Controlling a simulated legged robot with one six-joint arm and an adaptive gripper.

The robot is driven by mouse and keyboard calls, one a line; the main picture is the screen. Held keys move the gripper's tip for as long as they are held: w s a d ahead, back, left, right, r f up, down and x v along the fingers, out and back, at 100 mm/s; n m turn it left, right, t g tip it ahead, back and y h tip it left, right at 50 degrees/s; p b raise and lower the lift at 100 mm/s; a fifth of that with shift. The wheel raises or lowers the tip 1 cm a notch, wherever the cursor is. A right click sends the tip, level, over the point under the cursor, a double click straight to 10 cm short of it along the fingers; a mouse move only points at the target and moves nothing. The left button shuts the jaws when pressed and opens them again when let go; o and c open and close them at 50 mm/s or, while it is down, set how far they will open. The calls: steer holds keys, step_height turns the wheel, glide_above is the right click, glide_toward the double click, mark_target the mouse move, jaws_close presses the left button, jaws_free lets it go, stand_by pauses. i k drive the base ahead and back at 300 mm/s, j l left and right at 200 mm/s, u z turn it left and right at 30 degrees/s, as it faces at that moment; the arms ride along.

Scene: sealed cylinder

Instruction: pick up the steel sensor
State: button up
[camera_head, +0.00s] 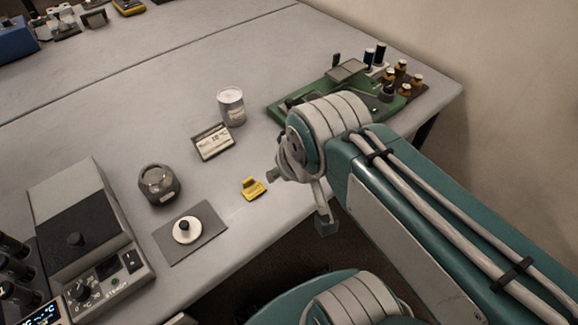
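A dark grey, metallic round body (158,186) with an opening or recessed top stands upright on the grey table, left of centre. It may be the steel sensor, but I cannot tell for sure. A pale metal cylinder (232,107) with a label stands farther back, another possible match. My gripper (299,202) is at the end of the teal arm, right of both and over the table's front edge. Its two fingers are spread apart, with nothing visible between them. It touches neither object. The arm hides part of the gripper.
A white disc with a black knob (187,231) sits on a grey mat (209,216). A small yellow piece (253,189) and a display card (213,143) are near the gripper. A heater-like device (82,235) stands left; a green board (308,92) with bottles lies behind the arm.

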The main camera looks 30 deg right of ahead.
mark_target(13, 294)
steer(key=u, duration=1.95)
steer(key=i+j+z, duration=0.1)
steer(key=j, duration=0.2)
steer(key=i+j+z, duration=0.1)
steer(key=i+j, duration=0.3)
steer(key=j, duration=0.2)
steer(key=i+j+z, duration=0.15)
steer(key=j, duration=0.15)
